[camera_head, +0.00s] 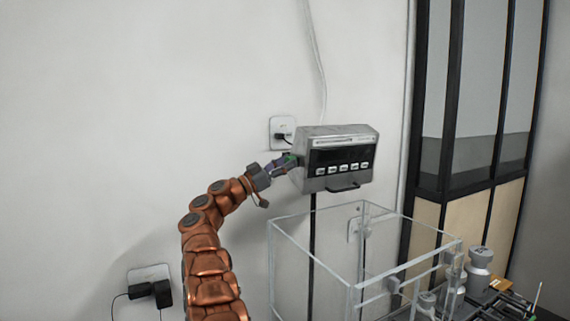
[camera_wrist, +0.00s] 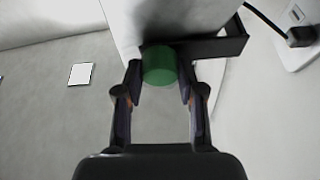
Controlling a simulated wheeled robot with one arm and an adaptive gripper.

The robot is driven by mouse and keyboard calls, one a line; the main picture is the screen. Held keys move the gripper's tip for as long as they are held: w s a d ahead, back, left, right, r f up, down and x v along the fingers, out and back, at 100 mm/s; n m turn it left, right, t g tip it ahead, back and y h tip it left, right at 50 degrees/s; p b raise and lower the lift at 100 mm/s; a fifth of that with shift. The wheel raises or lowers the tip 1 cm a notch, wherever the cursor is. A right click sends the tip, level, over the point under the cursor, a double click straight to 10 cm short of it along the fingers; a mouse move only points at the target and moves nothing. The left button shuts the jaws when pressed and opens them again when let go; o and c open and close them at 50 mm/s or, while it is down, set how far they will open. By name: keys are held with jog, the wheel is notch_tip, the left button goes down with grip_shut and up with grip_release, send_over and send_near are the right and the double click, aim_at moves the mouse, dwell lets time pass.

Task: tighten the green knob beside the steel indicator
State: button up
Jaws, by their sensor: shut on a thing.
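The steel indicator (camera_head: 338,158) is a grey box with a dark display and a row of buttons, on a dark post in front of the wall. The green knob (camera_wrist: 159,66) is on the indicator's side, next to a dark bracket (camera_wrist: 222,47) in the wrist view. In the head view only a bit of green shows at the indicator's left side. My gripper (camera_wrist: 158,84) is shut on the knob, with one finger on each side of it. In the head view my gripper (camera_head: 284,164) reaches the indicator from the left.
A clear open-topped glass enclosure (camera_head: 318,283) stands below the indicator. Metal weights (camera_head: 480,262) are at lower right. A wall socket with a plug (camera_head: 282,133) is behind the gripper. A dark-framed cabinet (camera_head: 448,190) stands at right. The wall at left is mostly clear.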

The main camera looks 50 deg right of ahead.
jog(key=shift+r+m+g, duration=0.15)
jog(key=shift+m+g, duration=0.25)
jog(key=shift+m, duration=0.2)
jog(key=o, duration=1.1)
jog(key=shift+o, duration=0.2)
jog(key=v, duration=1.2)
